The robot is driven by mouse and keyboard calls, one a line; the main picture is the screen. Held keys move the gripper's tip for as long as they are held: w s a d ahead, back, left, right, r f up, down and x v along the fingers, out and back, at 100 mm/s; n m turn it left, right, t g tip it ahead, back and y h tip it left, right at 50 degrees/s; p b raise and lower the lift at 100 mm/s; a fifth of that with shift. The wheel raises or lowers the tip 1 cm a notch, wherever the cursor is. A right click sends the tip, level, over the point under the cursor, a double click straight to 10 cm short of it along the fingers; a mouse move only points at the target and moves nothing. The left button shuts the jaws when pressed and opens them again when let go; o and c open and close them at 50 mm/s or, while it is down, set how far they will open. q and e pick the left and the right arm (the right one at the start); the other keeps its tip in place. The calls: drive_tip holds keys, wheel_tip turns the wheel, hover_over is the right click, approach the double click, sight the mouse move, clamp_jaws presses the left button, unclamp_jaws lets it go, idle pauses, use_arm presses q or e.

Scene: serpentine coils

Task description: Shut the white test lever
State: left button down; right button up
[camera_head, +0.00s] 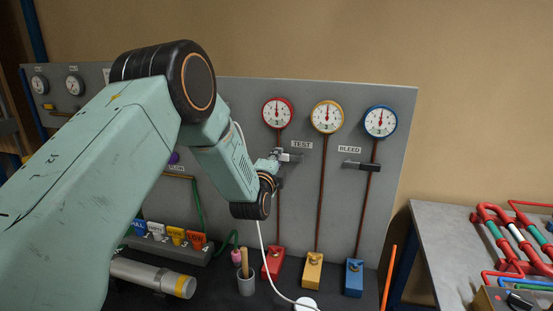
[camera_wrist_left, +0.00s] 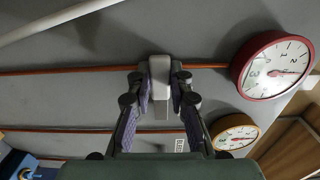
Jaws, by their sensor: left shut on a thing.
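The test lever (camera_head: 292,157) sticks out from the grey panel (camera_head: 240,100), just below the TEST label (camera_head: 301,144). In the left wrist view its pale grey-white handle (camera_wrist_left: 160,70) stands between my fingers. My left gripper (camera_head: 276,158) is shut on this handle, with one finger on each side; it also shows in the left wrist view (camera_wrist_left: 160,90). The lever's pivot is largely hidden by the handle and the gripper. My right gripper is in neither view.
Red (camera_head: 277,113), yellow (camera_head: 326,117) and blue (camera_head: 381,121) gauges sit above, with pipes running down to coloured blocks. A dark bleed lever (camera_head: 362,165) is to the right. A wooden-handled tool stands in a cup (camera_head: 246,284) below. A bench (camera_head: 440,240) with red pipes is at right.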

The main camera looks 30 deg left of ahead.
use_arm(q)
drive_tip(key=shift+d+f, duration=0.1)
drive_tip(key=shift+d, duration=0.05)
drive_tip(key=c, duration=1.6)
unclamp_jaws()
drive_tip(key=o, duration=0.4)
drive_tip(key=shift+s+d+r, duration=0.1)
drive_tip(key=shift+r, duration=0.1)
drive_tip(key=shift+f, duration=0.1)
drive_tip(key=v, duration=1.2)
